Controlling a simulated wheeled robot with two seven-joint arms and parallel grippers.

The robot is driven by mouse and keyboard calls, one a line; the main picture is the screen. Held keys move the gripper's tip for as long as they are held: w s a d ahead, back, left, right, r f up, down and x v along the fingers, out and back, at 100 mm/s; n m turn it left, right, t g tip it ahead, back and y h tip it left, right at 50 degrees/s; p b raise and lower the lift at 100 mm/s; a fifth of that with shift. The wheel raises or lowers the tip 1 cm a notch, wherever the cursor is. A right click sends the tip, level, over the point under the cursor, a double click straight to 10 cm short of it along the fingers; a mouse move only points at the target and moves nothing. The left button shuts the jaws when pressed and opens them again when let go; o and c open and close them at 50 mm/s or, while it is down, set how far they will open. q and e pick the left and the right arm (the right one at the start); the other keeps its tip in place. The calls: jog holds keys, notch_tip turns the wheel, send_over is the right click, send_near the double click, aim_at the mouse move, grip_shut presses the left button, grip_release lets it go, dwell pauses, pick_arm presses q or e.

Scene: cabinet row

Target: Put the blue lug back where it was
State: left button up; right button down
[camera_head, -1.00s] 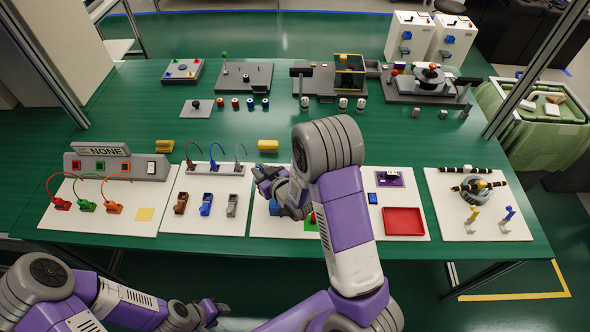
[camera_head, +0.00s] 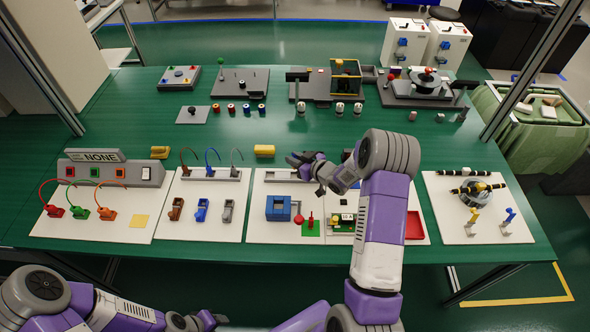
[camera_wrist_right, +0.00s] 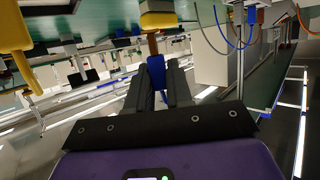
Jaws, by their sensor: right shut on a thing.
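My right gripper (camera_head: 298,160) is above the back of the middle white board, fingers pointing left. A blue clamp block (camera_head: 201,210) stands between a brown block (camera_head: 176,209) and a grey block (camera_head: 227,210) on the board to the left.
A blue box (camera_head: 278,208), a red ball knob (camera_head: 298,219) and a green plate (camera_head: 311,229) are on the middle board. A yellow block (camera_head: 264,150) lies behind it. My right arm partly covers the board with the red tray (camera_head: 414,225).

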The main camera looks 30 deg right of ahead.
jog(key=shift+f+b, duration=0.4)
jog(key=shift+f, duration=1.6)
jog(key=shift+f+b, duration=0.6)
jog(key=shift+b, duration=0.05)
jog(key=c, duration=1)
grip_release()
jog(key=shift+s+a+f, duration=0.1)
jog(key=shift+s, duration=0.05)
jog(key=shift+r+p, duration=0.5)
jog(key=shift+p, duration=0.1)
jog(key=v, duration=0.3)
jog(key=p+v, duration=0.1)
jog(key=v, duration=0.3)
jog(key=shift+s+r, duration=0.15)
jog(key=shift+r, duration=0.15)
jog(key=shift+r, duration=0.1)
